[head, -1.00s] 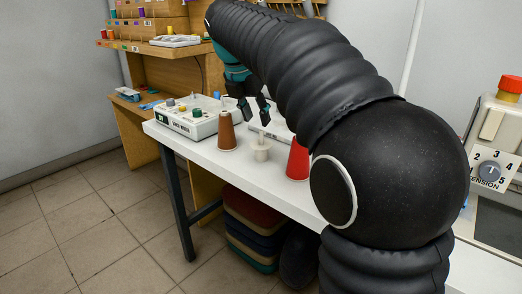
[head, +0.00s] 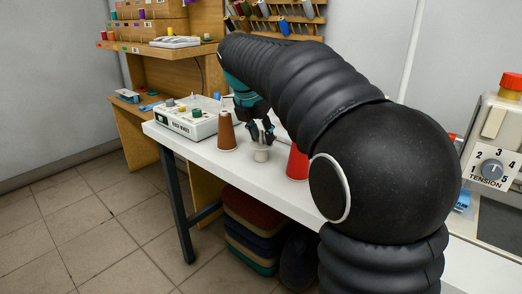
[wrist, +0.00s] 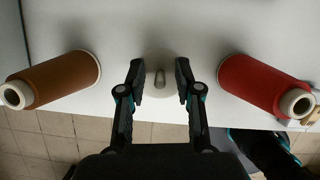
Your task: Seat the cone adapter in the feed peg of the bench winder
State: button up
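The cone adapter, a small off-white flanged piece with a central stem, stands upright on the white table in the head view (head: 261,155). In the wrist view the adapter (wrist: 160,58) lies between my fingers, seen from above. My gripper (head: 262,131) is lowered over its top, with the fingers on either side; it also shows in the wrist view (wrist: 160,72). The fingers are apart, with gaps visible beside the adapter's stem. A white box with knobs (head: 190,120) sits at the table's left; its label is not readable. I cannot make out the feed peg.
A brown thread cone (head: 227,132) stands left of the adapter and a red cone (head: 297,163) right of it, both close by. A machine with a tension dial (head: 492,170) is at far right. A wooden shelf (head: 160,55) stands behind. The table's front edge is near the cones.

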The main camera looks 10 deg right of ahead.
grip_shut()
